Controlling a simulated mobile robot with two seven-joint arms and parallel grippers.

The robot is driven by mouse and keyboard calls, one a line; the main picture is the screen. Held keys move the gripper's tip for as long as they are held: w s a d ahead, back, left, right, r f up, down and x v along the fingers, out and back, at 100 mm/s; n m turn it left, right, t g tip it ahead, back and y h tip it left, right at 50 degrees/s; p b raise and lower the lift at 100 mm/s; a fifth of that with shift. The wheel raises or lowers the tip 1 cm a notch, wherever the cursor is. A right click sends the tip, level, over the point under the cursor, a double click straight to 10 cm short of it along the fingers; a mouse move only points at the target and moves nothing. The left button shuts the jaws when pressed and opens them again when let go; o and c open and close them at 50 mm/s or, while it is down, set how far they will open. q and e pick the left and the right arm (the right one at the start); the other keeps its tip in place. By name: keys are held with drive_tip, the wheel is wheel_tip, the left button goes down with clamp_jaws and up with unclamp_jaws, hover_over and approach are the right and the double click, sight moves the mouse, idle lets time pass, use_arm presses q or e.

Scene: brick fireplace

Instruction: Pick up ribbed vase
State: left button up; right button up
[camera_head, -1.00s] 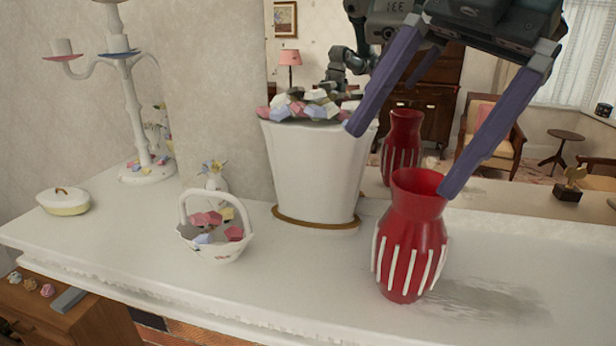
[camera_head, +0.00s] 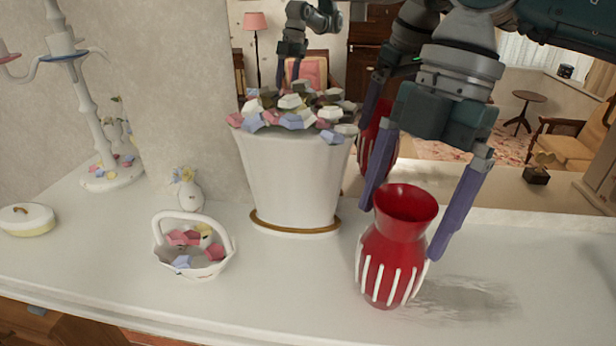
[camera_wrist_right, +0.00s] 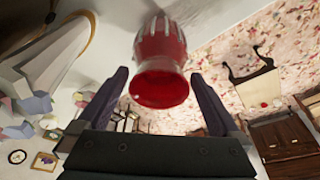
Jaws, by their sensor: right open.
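The ribbed vase (camera_head: 392,260) is red with raised white ribs and stands upright on the white mantel. My right gripper (camera_head: 404,229) is open, its purple fingers pointing down on either side of the vase's neck and upper body. In the right wrist view the vase (camera_wrist_right: 160,62) shows its round dark-red mouth between the fingertips (camera_wrist_right: 159,78), with a gap on each side. I cannot tell exactly how deep the fingers reach along the vase. My left gripper is not in view.
A white planter (camera_head: 292,180) filled with coloured stones stands left of the vase. A small white basket (camera_head: 195,262), a lidded dish (camera_head: 28,221) and a white candelabra (camera_head: 90,110) are farther left. A mirror behind reflects the room and my arm. The mantel right of the vase is clear.

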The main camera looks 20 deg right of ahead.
drive_tip(key=shift+a+f, duration=0.1)
drive_tip(key=shift+f, duration=0.35)
drive_tip(key=shift+c, duration=0.2)
clamp_jaws()
idle(0.4)
